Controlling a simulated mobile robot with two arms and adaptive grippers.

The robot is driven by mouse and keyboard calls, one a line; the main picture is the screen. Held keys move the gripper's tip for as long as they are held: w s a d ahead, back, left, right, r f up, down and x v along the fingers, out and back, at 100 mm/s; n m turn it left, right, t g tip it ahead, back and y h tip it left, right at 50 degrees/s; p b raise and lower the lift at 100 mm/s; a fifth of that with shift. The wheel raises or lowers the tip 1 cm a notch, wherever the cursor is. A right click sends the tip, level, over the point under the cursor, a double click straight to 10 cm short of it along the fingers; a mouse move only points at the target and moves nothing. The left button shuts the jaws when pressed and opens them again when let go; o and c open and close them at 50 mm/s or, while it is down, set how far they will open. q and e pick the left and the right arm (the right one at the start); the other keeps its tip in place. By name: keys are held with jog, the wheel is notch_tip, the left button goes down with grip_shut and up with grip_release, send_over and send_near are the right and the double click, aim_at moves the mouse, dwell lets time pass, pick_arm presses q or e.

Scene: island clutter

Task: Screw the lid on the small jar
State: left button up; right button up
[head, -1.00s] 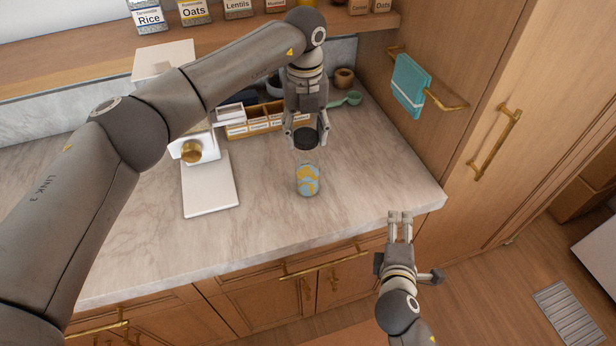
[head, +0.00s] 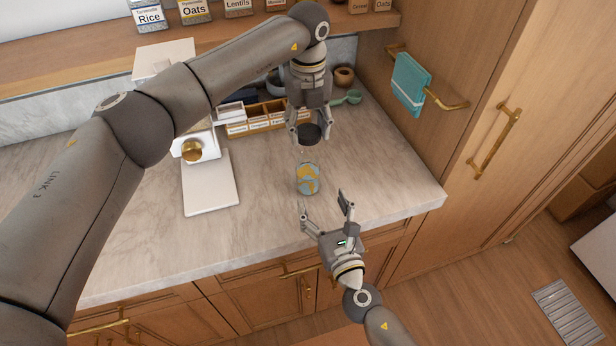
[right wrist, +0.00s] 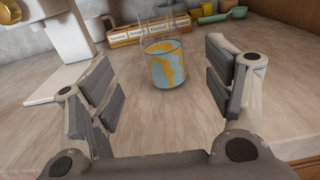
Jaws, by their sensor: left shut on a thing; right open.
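The small jar (head: 307,179) stands upright on the marble counter, with a yellow and light blue pattern. It also shows in the right wrist view (right wrist: 164,64), centred beyond my right fingers. The dark round lid (head: 309,133) is held by my left gripper (head: 309,131), which is shut on it above and slightly behind the jar, apart from it. My right gripper (head: 324,205) is open and empty at the counter's front edge, its fingers pointing at the jar. In the right wrist view its fingers (right wrist: 160,92) are spread to either side, not touching the jar.
A white scale-like appliance (head: 210,180) stands left of the jar. Behind are a wooden box of labelled compartments (head: 262,119), a green scoop (head: 347,98) and a small wooden bowl (head: 344,76). A teal towel (head: 410,84) hangs at right. The counter right of the jar is clear.

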jog(key=shift+w, duration=0.15)
jog(key=x, duration=1.1)
jog(key=shift+w+a, duration=0.1)
jog(key=shift+w, duration=0.3)
jog(key=c, duration=1.5)
pick_arm(q)
send_over(308, 156)
jog(key=s, duration=0.2)
jog(key=shift+f, duration=2.5)
jog(key=shift+f, duration=0.85)
jog(key=shift+f, duration=0.55)
jog(key=shift+s+f, duration=0.1)
jog(key=shift+f, duration=0.3)
jog(key=shift+c, duration=0.5)
